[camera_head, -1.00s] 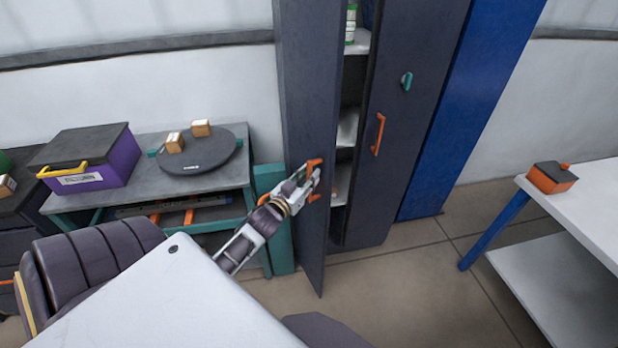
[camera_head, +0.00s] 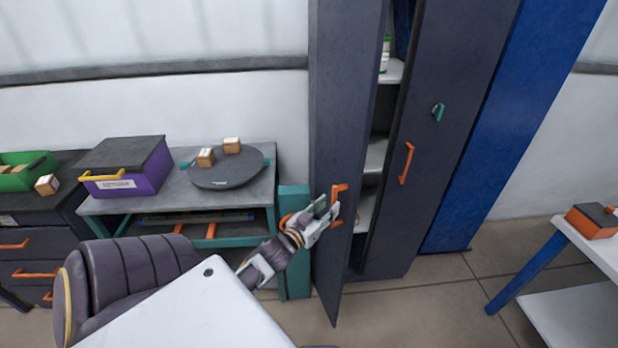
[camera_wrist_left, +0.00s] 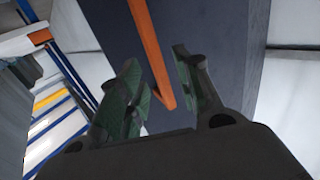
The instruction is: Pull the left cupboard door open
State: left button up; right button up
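The left cupboard door (camera_head: 343,110) stands ajar, with shelves showing in the gap behind it. Its orange handle (camera_head: 338,190) is on its outer face. My left gripper (camera_head: 328,208) is at the lower part of this handle. In the left wrist view, the fingers (camera_wrist_left: 160,88) are spread, and the lower end of the orange handle (camera_wrist_left: 150,55) shows between them with room on both sides. No grip on it is visible. The right cupboard door (camera_head: 440,130), with an orange handle and a teal knob, is shut. My right gripper is not in view.
A grey table (camera_head: 110,206) left of the cupboard holds a purple box (camera_head: 145,172) and a round dark plate (camera_head: 225,172). A teal post (camera_head: 293,255) stands close to the left door. A white table (camera_head: 585,255) is at the right. Floor before the cupboard is clear.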

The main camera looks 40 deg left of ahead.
pick_arm(q)
jog(key=s, duration=0.8)
jog(key=shift+s+d, duration=0.15)
jog(key=shift+d, duration=0.2)
dwell(0.8)
